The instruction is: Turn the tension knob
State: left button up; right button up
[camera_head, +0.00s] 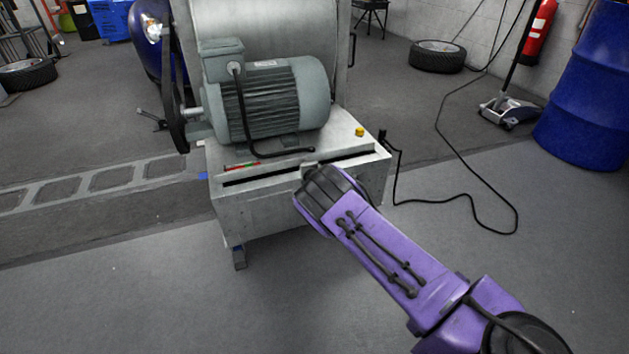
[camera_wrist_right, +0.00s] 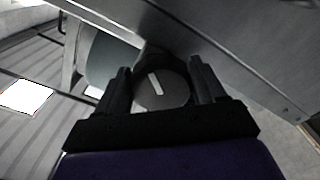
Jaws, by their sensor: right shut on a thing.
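The tension knob (camera_wrist_right: 170,92) is a dark round knob with a pale line on its face, seen in the right wrist view. My right gripper (camera_wrist_right: 161,88) has one finger on each side of the knob and is shut on it. The pale line leans slightly from upright. In the head view my right gripper (camera_head: 312,172) is at the front edge of the grey dynamometer base (camera_head: 230,207), and its own wrist hides the knob there. My left gripper is not in view.
A grey electric motor (camera_head: 262,100) and a large drum (camera_head: 265,28) sit on the base. A yellow button (camera_head: 360,132) is on its top right. A black cable (camera_head: 440,199) lies on the floor to the right. A blue barrel (camera_head: 590,95) stands farther right.

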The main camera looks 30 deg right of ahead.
jog(key=shift+n, duration=0.3)
dwell(0.4)
jog(key=o, duration=1)
jog(key=shift+c, duration=0.2)
jog(key=p+v, duration=0.3)
jog(key=v, duration=0.7)
jog(key=shift+s, duration=0.3)
jog(key=shift+a, duration=0.1)
